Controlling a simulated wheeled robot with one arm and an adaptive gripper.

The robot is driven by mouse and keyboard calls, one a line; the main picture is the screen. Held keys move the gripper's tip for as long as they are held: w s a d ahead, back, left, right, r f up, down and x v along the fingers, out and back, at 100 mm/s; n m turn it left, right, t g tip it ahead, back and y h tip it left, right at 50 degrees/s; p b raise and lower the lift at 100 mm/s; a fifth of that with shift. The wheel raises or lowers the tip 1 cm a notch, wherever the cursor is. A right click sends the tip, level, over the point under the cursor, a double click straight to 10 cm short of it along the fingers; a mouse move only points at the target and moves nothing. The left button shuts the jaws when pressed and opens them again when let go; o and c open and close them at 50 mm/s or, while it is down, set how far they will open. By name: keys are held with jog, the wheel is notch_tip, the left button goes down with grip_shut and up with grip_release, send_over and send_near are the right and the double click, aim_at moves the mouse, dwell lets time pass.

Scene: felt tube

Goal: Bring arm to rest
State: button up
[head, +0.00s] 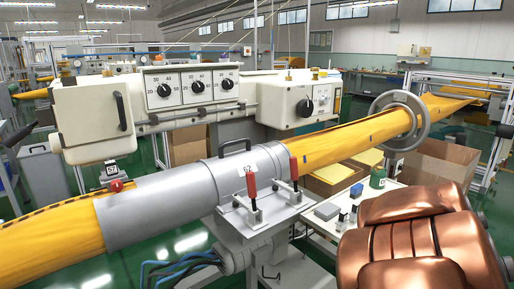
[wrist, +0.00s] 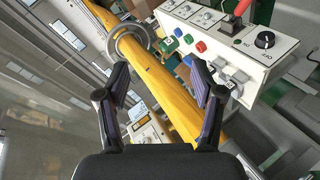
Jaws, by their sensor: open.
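My gripper (wrist: 163,90) shows in the wrist view with its two dark fingers spread wide apart. Nothing is between the fingertips, and the yellow felt tube (wrist: 178,108) shows in the background beyond them. I cannot tell the distance to it. The gripper is not seen in the head view. There the yellow felt tube (head: 345,143) runs from lower left to upper right, through a grey metal sleeve (head: 165,208) and a grey ring (head: 423,128). The ring also shows in the wrist view (wrist: 117,47).
A machine housing with dials (head: 195,88) stands behind the sleeve. Two red-handled clamps (head: 252,188) sit at its front. In the wrist view, a control box (wrist: 283,48) with knobs is at upper right.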

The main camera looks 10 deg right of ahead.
jog(key=s+a+r+m+g+y+p, duration=0.1)
jog(key=s+a+r+g+y+p, duration=0.2)
jog(key=s+a+p, duration=0.3)
jog(key=s+a+r+m+g+y+p, duration=0.1)
jog(key=s+a+r+g+y+p, duration=0.2)
jog(key=s+a+p, duration=0.4)
jog(key=s+a+r+m+g+y+p, duration=0.1)
jog(key=s+a+r+g+y+p, duration=0.2)
jog(key=s+a, duration=1.3)
notch_tip(320, 180, up, 2)
jog(key=a+g+p, duration=0.2)
jog(key=a+p, duration=0.1)
jog(key=p, duration=0.1)
jog(key=shift+m, duration=0.4)
jog(key=shift+c, duration=0.4)
